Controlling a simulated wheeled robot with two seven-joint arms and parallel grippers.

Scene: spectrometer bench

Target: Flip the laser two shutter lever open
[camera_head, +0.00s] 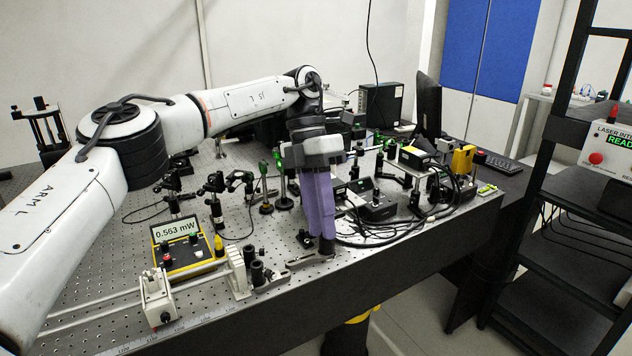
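My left gripper (326,246) points straight down over the front edge of the perforated optical bench (330,262). Its long purple fingers (318,200) end in dark tips just above or at a grey flat clamp-like part (308,259). The fingers look close together, but I cannot tell whether they are shut or hold anything. I cannot pick out the laser two shutter lever; it is too small or hidden among the bench parts. My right gripper is not in view.
A yellow power meter (190,255) reads 0.563 mW. A white rail assembly (157,297) lies at front left. Optic mounts (216,198) crowd the middle; cables (400,235) and a yellow block (463,159) stand right. A black rack (560,255) holds a laser interlock box (607,152).

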